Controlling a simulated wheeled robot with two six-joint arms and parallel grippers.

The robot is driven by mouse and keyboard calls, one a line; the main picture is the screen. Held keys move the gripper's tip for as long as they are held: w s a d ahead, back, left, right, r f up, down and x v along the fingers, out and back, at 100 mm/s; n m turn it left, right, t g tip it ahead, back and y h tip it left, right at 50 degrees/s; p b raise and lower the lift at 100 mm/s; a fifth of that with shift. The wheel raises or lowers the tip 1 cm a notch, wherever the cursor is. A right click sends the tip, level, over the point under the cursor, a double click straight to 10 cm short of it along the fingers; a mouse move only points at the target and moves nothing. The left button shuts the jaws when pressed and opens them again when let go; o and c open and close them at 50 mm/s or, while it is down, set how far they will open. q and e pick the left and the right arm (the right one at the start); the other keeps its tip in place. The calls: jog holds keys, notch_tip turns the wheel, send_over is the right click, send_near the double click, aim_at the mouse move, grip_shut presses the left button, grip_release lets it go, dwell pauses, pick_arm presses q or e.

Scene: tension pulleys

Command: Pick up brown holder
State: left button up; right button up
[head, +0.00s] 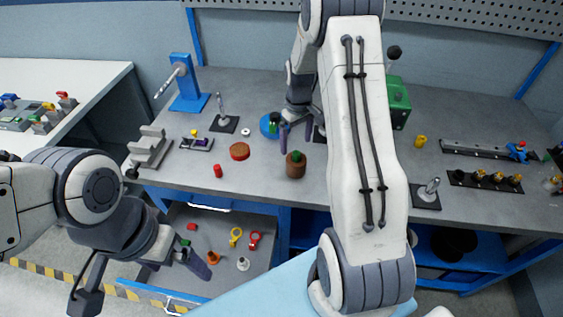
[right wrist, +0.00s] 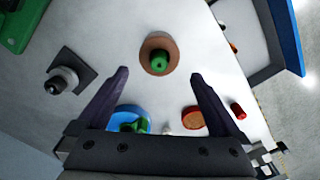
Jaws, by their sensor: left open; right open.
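The brown holder (head: 295,171) is a short round brown piece with a green part at its top, standing on the grey table near the front edge. In the right wrist view the brown holder (right wrist: 147,57) shows as a brown ring around a green knob, just beyond the fingertips. My right gripper (head: 296,138) is open and empty, behind the holder in the head view; it also shows in the right wrist view (right wrist: 160,74), with no finger visibly touching the holder. My left gripper (head: 147,288) is open and empty at the lower left, by the open drawer.
A brown-red disc (head: 239,151) and a small red cylinder (head: 218,171) lie left of the holder. A blue disc (head: 266,125) bearing a green part sits behind. The open drawer (head: 225,277) below holds several small parts. A post on a dark plate (head: 425,197) stands right.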

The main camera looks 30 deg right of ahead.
aim_at(296, 152)
notch_tip(296, 152, down, 3)
jog(key=shift+f+p, duration=0.15)
jog(key=shift+p, duration=0.25)
jog(key=shift+s+f+p, duration=0.1)
jog(key=shift+f+p, duration=0.4)
notch_tip(296, 152, down, 3)
jog(key=shift+s+d+f+p, duration=0.1)
jog(key=shift+s+f+p, duration=0.1)
jog(key=shift+p, duration=0.7)
jog(key=shift+w+f, duration=0.1)
jog(key=shift+f, duration=0.4)
jog(key=c, duration=1.4)
